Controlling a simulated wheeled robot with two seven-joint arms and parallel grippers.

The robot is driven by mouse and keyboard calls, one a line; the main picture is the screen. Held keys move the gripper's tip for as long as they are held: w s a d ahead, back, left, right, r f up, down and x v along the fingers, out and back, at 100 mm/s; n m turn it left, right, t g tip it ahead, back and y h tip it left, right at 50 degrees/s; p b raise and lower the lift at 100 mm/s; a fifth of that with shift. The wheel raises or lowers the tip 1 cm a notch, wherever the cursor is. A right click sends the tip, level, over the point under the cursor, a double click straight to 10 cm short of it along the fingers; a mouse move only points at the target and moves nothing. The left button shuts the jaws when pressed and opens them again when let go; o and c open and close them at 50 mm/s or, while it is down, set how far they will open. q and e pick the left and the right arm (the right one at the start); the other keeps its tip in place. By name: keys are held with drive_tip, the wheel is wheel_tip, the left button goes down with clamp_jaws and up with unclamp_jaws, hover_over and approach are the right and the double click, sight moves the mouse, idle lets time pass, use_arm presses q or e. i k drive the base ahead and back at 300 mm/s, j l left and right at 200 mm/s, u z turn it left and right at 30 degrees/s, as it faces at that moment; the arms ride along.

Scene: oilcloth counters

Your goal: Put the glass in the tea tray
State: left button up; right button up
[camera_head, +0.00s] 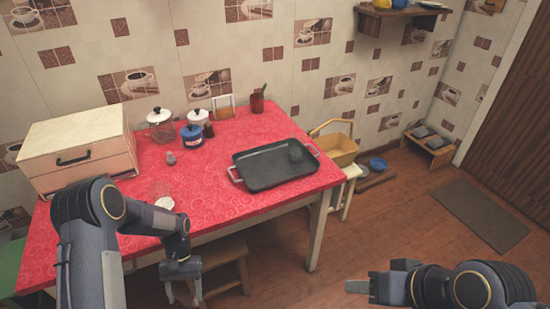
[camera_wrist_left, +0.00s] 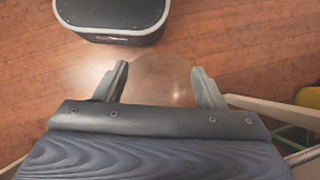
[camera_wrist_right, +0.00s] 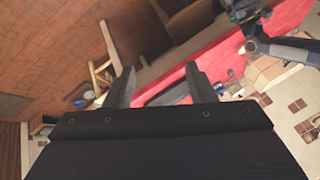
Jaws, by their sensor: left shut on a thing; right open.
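The tea tray (camera_head: 262,181) is a dark rectangular tray with handles, lying on the right part of the red table. My left gripper (camera_head: 182,290) hangs in front of the table's front edge, pointing down. In the left wrist view its fingers (camera_wrist_left: 161,85) are shut on a clear, see-through glass (camera_wrist_left: 162,72), with floor visible beneath. The glass is hard to make out in the head view. My right gripper (camera_head: 357,285) is open and empty, off the table to the right. Its spread fingers also show in the right wrist view (camera_wrist_right: 162,88).
A stool (camera_head: 225,262) stands under the front edge.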

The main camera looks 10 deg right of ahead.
sight(275, 166)
drive_tip(key=i+l, duration=0.1)
drive_tip(key=l, duration=0.25)
drive_tip(key=i+l, duration=0.1)
drive_tip(key=l, duration=0.3)
drive_tip(key=i+l, duration=0.1)
drive_tip(key=l, duration=0.25)
drive_tip(key=i+l, duration=0.15)
drive_tip(key=l, duration=0.2)
drive_tip(key=i+l, duration=0.1)
drive_tip(key=l, duration=0.3)
